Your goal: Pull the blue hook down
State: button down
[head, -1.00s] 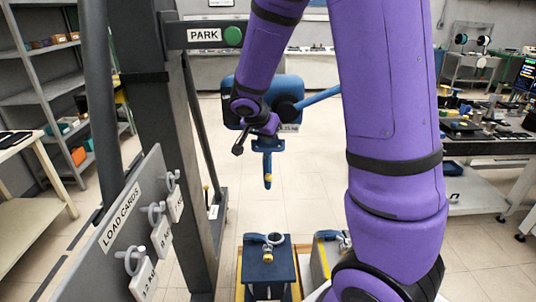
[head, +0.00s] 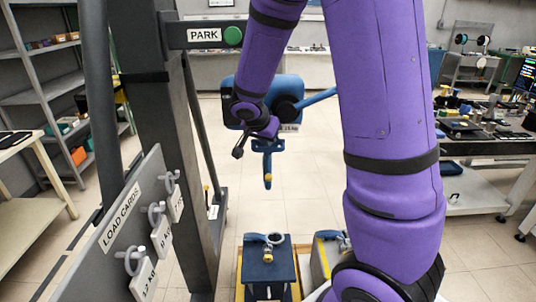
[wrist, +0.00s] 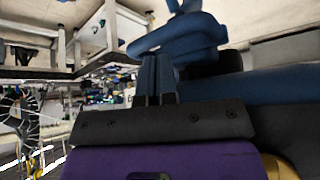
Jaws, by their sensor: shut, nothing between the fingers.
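The blue hook (head: 267,168) hangs below a blue hoist body (head: 286,90) in the head view, with a small orange piece near its lower end. In the wrist view a curved blue part (wrist: 180,38), seemingly the hook, lies just beyond my fingertips. My gripper shows in the wrist view (wrist: 155,62), its two fingers shut together with nothing between them. In the head view my purple wrist is beside the hoist body, above the hook; the fingertips are hard to make out there. I cannot tell whether they touch the blue part.
A dark blue weight (head: 268,264) with a ring on top stands below the hook, beside a grey and yellow block (head: 328,258). A grey post (head: 172,150) and a load-cards board (head: 115,245) with rings stand at left. Open floor lies behind.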

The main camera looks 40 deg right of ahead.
jog(key=shift+f, duration=6.45)
jog(key=shift+s+a+r, duration=0.45)
jog(key=shift+s+r, duration=0.25)
jog(key=shift+s+a+r, duration=0.5)
jog(key=shift+s+r, duration=0.15)
jog(key=shift+s, duration=0.05)
jog(key=shift+s+a+r, duration=0.45)
jog(key=shift+s+r, duration=0.25)
notch_tip(320, 180, up, 16)
jog(key=f+n+y, duration=0.1)
jog(key=n+y, duration=0.1)
jog(key=n, duration=0.2)
send_over(271, 176)
jog(key=s+a, duration=0.3)
jog(key=s, duration=0.5)
jog(key=s+a+r+n+t+y, duration=0.1)
jog(key=s+a+r+n+y, duration=0.1)
jog(key=s+a+r+n, duration=0.2)
jog(key=s+a+r+n+t+y, duration=0.1)
jog(key=s+a+r+n+y, duration=0.1)
jog(key=s+a+r+n, duration=0.2)
jog(key=s+r, duration=0.3)
jog(key=s, duration=0.4)
jog(key=shift+a+r+n, duration=0.25)
jog(key=shift+r+n, duration=0.1)
jog(key=shift+n, duration=0.05)
jog(key=shift+w, duration=0.1)
